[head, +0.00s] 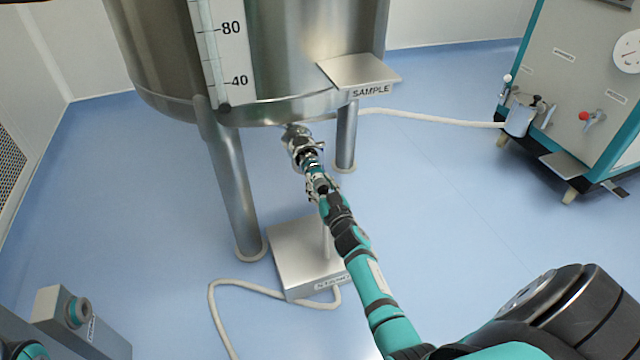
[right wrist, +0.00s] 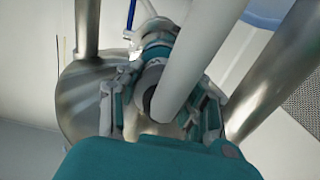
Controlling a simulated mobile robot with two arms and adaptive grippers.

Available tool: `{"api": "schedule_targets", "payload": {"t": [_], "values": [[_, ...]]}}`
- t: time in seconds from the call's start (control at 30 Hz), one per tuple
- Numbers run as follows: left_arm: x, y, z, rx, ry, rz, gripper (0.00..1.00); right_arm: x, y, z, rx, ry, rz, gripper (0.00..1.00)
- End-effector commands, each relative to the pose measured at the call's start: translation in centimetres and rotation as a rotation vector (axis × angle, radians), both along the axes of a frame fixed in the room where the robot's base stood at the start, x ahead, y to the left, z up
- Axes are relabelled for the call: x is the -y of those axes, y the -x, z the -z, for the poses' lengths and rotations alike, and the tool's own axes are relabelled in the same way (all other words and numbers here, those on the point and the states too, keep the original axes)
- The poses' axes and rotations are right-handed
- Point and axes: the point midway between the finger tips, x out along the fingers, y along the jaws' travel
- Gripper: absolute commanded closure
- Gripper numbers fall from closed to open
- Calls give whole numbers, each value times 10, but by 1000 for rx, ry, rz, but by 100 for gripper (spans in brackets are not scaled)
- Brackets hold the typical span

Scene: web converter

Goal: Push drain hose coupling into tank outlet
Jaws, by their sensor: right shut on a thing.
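The steel tank (head: 300,60) stands on legs at the top of the head view. Its outlet (head: 292,133) is a metal fitting under the tank's lower edge. My right gripper (head: 317,182) reaches up from below, shut on the drain hose coupling (head: 312,160), just below the outlet. The coupling lines up roughly with the outlet; I cannot tell whether they touch. In the right wrist view the fingers (right wrist: 160,112) flank the coupling (right wrist: 152,78), and a thick pale hose (right wrist: 195,60) crosses in front, hiding part of it. My left gripper is not in view.
A steel floor box (head: 290,248) with a post stands below my right arm, and a white hose (head: 240,285) lies on the floor beside it. Tank legs (head: 232,190) flank the outlet. A teal-edged machine (head: 570,90) stands right.

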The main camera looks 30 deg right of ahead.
Motion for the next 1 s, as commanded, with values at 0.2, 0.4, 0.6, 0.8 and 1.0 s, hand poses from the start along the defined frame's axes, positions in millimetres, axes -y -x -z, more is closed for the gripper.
{"api": "schedule_targets", "payload": {"t": [0.2, 0.4, 0.6, 0.8, 1.0], "values": [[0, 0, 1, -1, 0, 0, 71, 1, -4, 0, 1, 1, 0, 100], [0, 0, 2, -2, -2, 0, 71, 2, -8, 0, 1, 1, 0, 100], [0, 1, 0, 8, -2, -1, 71, 3, -12, -1, 2, 0, 0, 100], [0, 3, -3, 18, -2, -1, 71, 3, -12, -2, 2, 0, 1, 100], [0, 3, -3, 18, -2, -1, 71, 3, -12, -1, 2, 0, 0, 46]]}}
